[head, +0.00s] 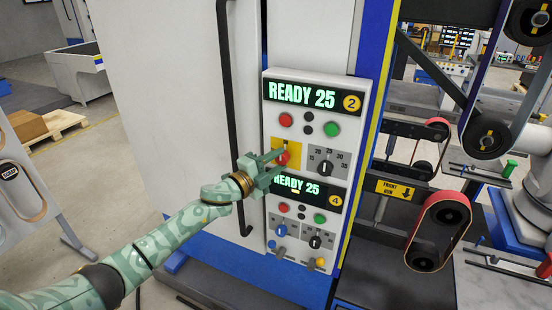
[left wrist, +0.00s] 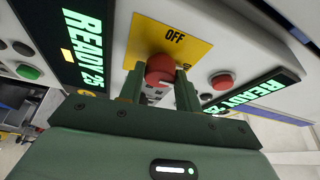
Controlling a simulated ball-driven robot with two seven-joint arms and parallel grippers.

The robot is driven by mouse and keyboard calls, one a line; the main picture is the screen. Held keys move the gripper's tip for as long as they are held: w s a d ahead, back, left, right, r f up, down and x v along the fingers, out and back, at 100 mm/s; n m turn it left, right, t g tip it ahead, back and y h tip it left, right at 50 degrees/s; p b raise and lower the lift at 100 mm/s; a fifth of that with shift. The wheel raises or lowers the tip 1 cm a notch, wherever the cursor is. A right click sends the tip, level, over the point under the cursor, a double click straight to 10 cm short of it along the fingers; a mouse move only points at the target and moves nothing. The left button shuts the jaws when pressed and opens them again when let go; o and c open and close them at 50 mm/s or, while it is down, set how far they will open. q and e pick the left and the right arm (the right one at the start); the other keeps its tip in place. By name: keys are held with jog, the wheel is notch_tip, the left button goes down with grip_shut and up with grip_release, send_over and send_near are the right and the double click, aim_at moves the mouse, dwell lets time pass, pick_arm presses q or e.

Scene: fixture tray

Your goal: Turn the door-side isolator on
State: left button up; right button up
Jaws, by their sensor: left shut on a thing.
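The isolator is a red rotary knob (head: 282,158) on a yellow plate (head: 294,152), on the door side of the upper panel marked 2. In the left wrist view the red knob (left wrist: 158,70) sits between my fingers, and the yellow plate (left wrist: 178,42) reads OFF. My left gripper (head: 273,162) is shut on this knob, one finger at each side; it also shows in the left wrist view (left wrist: 157,88). The knob's pointer is hidden. My right gripper is not in view.
The upper panel has a READY 25 display (head: 302,95), a red button (head: 286,119), a green button (head: 332,130) and a black dial (head: 324,168). A similar panel marked 4 lies below. A long black door handle (head: 229,90) stands left. A belt machine (head: 436,230) stands right.

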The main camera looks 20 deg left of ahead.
pick_arm(q)
jog(key=shift+f, duration=0.1)
dwell(0.4)
jog(key=o, duration=1)
jog(key=v, duration=1.6)
jog(key=shift+s+b, duration=0.2)
jog(key=shift+b, duration=0.15)
jog(key=shift+a, duration=0.1)
